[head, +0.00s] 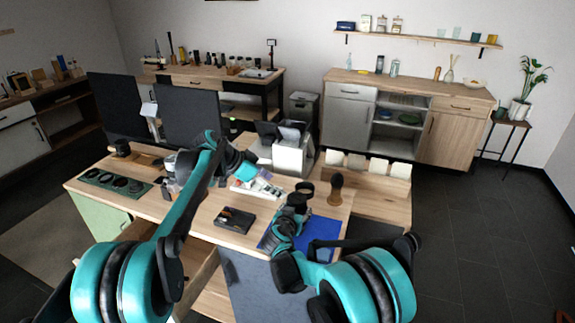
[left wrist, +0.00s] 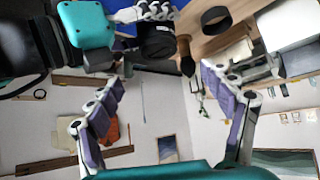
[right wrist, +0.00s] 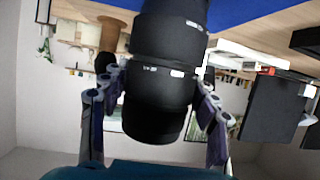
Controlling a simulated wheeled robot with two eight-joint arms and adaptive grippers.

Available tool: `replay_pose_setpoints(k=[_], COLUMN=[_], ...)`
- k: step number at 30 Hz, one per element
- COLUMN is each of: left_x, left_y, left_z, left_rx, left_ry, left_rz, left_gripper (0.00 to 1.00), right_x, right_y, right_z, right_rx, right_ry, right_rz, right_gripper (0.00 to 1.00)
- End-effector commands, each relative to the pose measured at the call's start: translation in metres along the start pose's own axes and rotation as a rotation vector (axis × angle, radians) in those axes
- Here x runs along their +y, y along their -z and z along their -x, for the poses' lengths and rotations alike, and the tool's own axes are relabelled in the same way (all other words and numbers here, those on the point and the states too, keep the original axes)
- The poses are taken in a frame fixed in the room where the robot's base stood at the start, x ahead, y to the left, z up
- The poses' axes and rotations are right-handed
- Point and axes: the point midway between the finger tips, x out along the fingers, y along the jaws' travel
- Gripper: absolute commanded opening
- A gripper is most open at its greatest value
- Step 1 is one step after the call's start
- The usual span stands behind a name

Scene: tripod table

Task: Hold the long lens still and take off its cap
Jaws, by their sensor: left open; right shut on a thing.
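The long lens (right wrist: 160,62) is black and ribbed, and stands over the blue mat (head: 323,230). It also shows in the head view (head: 297,202) and, dark, in the left wrist view (left wrist: 158,42). My right gripper (right wrist: 155,88) is shut on the lens, one finger on each side. The cap cannot be told apart from the lens's black upper end. My left gripper (left wrist: 160,78) is open and empty, apart from the lens. In the head view it is to the left of the lens, partly hidden by its own arm.
A black ring (left wrist: 215,18) and a brush with a wooden handle (head: 336,188) stand behind the lens. A white tray (head: 250,193) and a dark flat box (head: 234,220) are to its left. A grey-white box (head: 292,158) stands at the back.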

Motion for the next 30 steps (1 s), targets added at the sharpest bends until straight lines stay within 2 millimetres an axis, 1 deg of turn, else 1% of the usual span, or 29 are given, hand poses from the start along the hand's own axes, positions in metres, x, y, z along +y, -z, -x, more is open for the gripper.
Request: replay_pose_setpoints(k=[1, 3, 9, 13, 16, 20, 27, 30], left_x=[0.001, 0.001, 0.006, 0.008, 0.008, 0.007, 0.005, 0.004], left_y=[0.011, 0.021, 0.043, 0.049, 0.048, 0.041, 0.023, 0.016], left_z=[-0.002, -0.001, 0.009, 0.014, 0.010, -0.005, -0.050, -0.066], left_rx=[-0.051, -0.132, -0.314, -0.372, -0.386, -0.386, -0.385, -0.385], left_ry=[-0.005, -0.002, 0.034, 0.055, 0.062, 0.062, 0.061, 0.061], left_rz=[0.004, 0.018, 0.047, 0.056, 0.060, 0.059, 0.059, 0.059], left_gripper=[0.80, 0.80, 0.80, 0.80, 0.80, 0.80, 0.80, 0.80], right_x=[0.000, 0.000, 0.000, 0.000, 0.000, 0.000, 0.000, 0.000], right_y=[0.000, 0.000, 0.000, 0.000, 0.000, 0.000, 0.000, 0.000], right_z=[0.000, 0.000, 0.000, 0.000, 0.000, 0.000, 0.000, 0.000], right_rx=[-0.001, -0.001, -0.001, -0.001, -0.001, -0.001, -0.001, -0.001], right_ry=[0.000, 0.000, 0.000, 0.000, 0.000, 0.000, 0.000, 0.000], right_rz=[-0.001, -0.001, -0.001, -0.001, 0.000, 0.000, -0.001, -0.001], right_gripper=[0.07, 0.07, 0.07, 0.07, 0.07, 0.07, 0.07, 0.07])
